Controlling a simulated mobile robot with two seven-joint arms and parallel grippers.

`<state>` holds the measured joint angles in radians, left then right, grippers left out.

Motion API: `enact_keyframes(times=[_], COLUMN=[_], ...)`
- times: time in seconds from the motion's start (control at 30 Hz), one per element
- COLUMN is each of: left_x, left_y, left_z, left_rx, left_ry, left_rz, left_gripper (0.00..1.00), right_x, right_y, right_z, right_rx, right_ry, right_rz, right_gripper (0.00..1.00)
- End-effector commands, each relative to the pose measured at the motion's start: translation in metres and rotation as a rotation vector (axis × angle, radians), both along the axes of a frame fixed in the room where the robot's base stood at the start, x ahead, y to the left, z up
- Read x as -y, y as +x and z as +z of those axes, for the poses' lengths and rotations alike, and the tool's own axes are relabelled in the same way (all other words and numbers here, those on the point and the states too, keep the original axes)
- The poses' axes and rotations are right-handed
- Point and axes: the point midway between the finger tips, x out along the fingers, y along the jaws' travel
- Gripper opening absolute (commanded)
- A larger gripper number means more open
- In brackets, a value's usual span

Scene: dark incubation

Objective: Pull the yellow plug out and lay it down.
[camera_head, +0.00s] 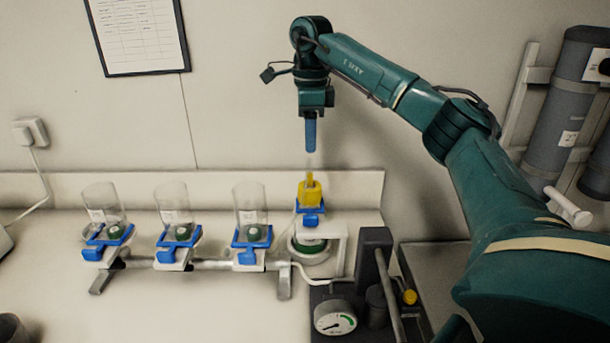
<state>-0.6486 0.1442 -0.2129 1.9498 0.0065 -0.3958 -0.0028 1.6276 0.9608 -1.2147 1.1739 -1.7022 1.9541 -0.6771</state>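The yellow plug (310,193) sits upright in the blue-collared holder (311,220) at the right end of the bench, with a thin stem on top. My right gripper (310,149) points straight down above the plug, its blue fingertips a small gap over the stem. The fingers overlap from this side, so I cannot tell whether they are open or shut. Nothing visible hangs from them. The plug's lower end is hidden in the holder. My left gripper is not in view.
Several clear vessels with blue clamps, such as the middle one (175,205), stand on a rail to the left. A dark pump unit with a gauge (335,317) and a yellow knob (409,297) stands in front at right. The white bench (190,312) is clear at front centre.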

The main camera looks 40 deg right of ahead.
Motion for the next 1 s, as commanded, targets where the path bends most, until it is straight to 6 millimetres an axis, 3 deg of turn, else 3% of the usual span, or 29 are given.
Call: enact_keyframes(times=[0.33, 0.7, 1.0], left_x=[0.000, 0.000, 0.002], left_y=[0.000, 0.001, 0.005], left_z=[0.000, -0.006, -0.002], left_rx=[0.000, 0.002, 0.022], left_ry=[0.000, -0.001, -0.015], left_rz=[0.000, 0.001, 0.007], left_gripper=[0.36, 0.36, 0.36], right_x=[0.000, 0.000, 0.000], right_y=[0.000, -0.001, 0.000], right_z=[-0.011, -0.066, -0.088], right_rx=[-0.002, -0.003, 0.000], right_ry=[-0.001, 0.000, 0.000], right_rz=[0.000, -0.001, 0.000], right_gripper=[0.35, 0.35, 0.35])
